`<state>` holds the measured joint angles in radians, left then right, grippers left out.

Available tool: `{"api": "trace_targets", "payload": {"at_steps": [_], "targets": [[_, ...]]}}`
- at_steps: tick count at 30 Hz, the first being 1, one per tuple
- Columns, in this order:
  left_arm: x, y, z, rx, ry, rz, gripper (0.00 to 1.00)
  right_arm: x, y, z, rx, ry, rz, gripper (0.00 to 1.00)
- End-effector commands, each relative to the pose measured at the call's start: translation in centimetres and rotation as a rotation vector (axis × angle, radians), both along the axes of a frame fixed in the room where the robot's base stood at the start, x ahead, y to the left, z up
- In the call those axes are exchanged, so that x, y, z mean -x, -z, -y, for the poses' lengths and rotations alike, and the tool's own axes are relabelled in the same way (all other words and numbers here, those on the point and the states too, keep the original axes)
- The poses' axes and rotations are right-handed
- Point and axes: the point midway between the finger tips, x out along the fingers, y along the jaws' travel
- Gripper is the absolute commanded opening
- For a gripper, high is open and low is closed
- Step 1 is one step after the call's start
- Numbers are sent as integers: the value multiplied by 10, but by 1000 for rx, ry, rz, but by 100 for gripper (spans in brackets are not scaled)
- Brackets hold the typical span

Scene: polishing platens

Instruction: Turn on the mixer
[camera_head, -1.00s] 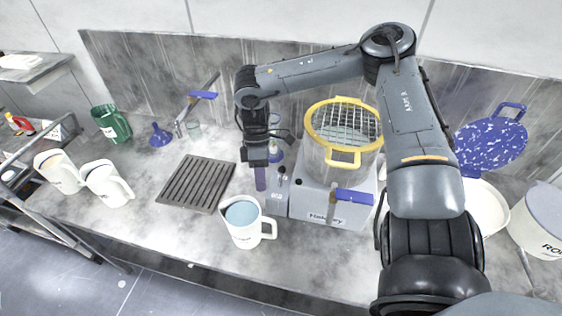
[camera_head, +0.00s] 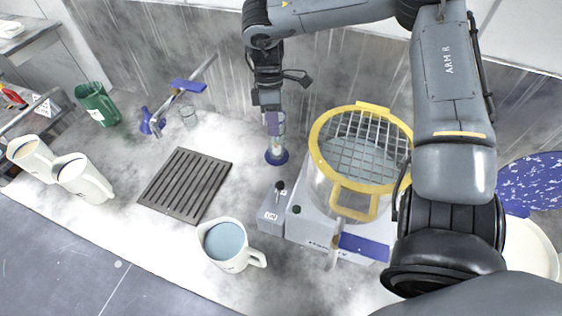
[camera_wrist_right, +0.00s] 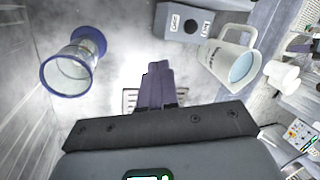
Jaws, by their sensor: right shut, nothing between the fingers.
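The mixer is a bowl under a yellow-rimmed wire guard (camera_head: 362,145) on a pale base (camera_head: 315,232). A small grey control box (camera_head: 270,213) with a black knob or lever and a label stands at the base's left side. It also shows at the top of the right wrist view (camera_wrist_right: 187,22). My right gripper (camera_head: 273,131) is shut and empty, above and behind the control box and apart from it. Its purple fingers (camera_wrist_right: 157,72) are together in the right wrist view. Whether the switch is on is too small to tell. My left gripper is out of view.
A jug of bluish liquid (camera_head: 228,246) stands in front of the control box. A clear vessel with a blue base (camera_head: 277,156) stands behind it, near my right gripper. A slatted dark mat (camera_head: 185,184) lies to the left. A blue paddle (camera_head: 364,247) is at the mixer's front.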

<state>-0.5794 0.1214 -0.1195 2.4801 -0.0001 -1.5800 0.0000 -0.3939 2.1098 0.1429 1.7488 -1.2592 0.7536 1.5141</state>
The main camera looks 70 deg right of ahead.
Motion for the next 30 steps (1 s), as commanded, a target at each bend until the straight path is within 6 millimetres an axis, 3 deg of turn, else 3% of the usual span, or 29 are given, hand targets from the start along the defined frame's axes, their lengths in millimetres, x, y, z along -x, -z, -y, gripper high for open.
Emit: {"api": "trace_targets", "payload": {"at_steps": [14,30], "targets": [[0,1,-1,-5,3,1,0,2,10,-3,-2,-1,-1,0],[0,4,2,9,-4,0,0,20,96,-27,-1,0,-4,0]]}}
